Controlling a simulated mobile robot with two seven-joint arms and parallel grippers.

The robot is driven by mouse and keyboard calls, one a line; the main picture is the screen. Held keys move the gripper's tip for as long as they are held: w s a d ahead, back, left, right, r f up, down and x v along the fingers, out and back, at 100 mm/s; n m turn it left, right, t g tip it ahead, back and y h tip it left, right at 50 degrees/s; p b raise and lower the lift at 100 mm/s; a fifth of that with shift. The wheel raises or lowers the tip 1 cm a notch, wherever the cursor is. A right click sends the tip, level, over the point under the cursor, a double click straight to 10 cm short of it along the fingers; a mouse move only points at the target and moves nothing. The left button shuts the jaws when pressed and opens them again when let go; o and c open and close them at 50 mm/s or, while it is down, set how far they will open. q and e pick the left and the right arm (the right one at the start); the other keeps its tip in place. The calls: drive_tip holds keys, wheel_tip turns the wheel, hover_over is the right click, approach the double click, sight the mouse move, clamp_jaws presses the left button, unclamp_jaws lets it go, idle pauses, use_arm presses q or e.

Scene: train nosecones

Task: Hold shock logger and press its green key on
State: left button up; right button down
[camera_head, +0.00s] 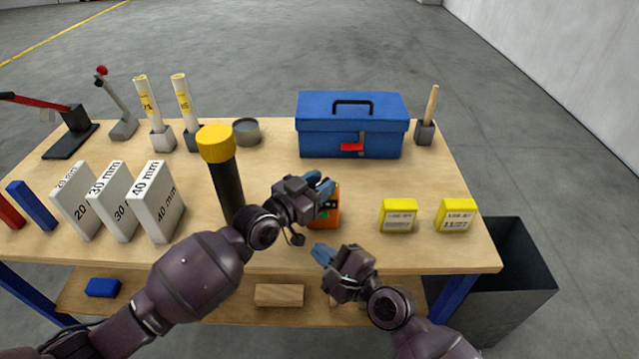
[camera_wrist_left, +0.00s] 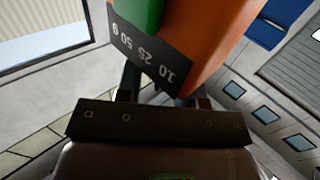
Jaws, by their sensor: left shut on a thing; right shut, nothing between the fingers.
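The orange shock logger (camera_head: 331,210) is at my left gripper (camera_head: 324,188), which is shut on it above the front of the workbench. In the left wrist view the orange logger (camera_wrist_left: 215,45) is close up, with a dark strip of upside-down numbers and a green part (camera_wrist_left: 140,12) at the top edge. My right gripper (camera_head: 322,253) is shut and empty, below and apart from the logger, its fingers pointing up and left. The logger's lit state cannot be told.
The workbench (camera_head: 270,180) holds a black post with a yellow cap (camera_head: 228,180), white blocks (camera_head: 157,200), a blue toolbox (camera_head: 352,128) and two yellow boxes (camera_head: 398,216). A dark bin (camera_head: 500,275) stands at the right. The bench right of the toolbox front is fairly clear.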

use_arm(q)
drive_tip(key=o, duration=1.1)
drive_tip(key=shift+o, duration=0.2)
drive_tip(key=shift+s+a, duration=0.1)
